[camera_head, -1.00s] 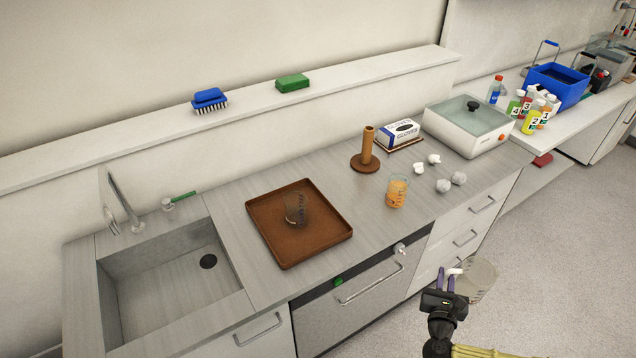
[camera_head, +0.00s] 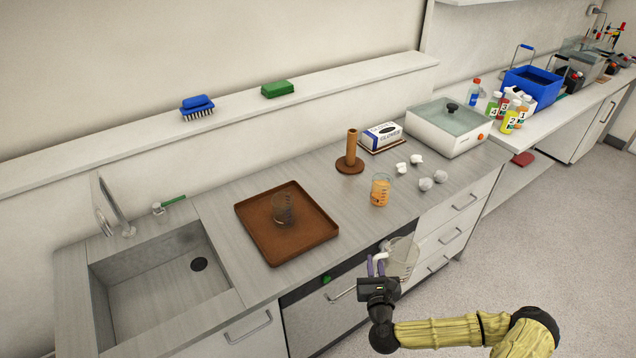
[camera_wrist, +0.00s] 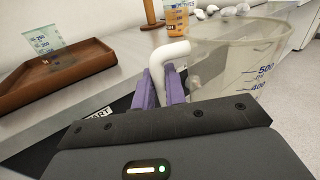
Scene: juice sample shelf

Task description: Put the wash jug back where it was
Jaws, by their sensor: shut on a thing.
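The wash jug (camera_head: 403,260) is a clear plastic jug with a white handle and measuring marks. My gripper (camera_head: 377,266) is shut on its handle and holds it upright in front of the counter's drawers. In the wrist view, the purple fingers (camera_wrist: 166,86) close on the white handle, and the jug body (camera_wrist: 235,70) fills the right side with its 500 and 400 marks visible. The jug's bottom is partly hidden by my gripper.
A brown tray (camera_head: 252,221) holding a small beaker (camera_head: 283,208) lies on the counter beside the sink (camera_head: 130,285). A beaker of orange juice (camera_head: 380,190), crumpled white lumps (camera_head: 425,184), a wooden holder (camera_head: 351,153) and a glove box (camera_head: 382,136) stand farther right. Bare counter (camera_head: 335,220) separates tray and juice.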

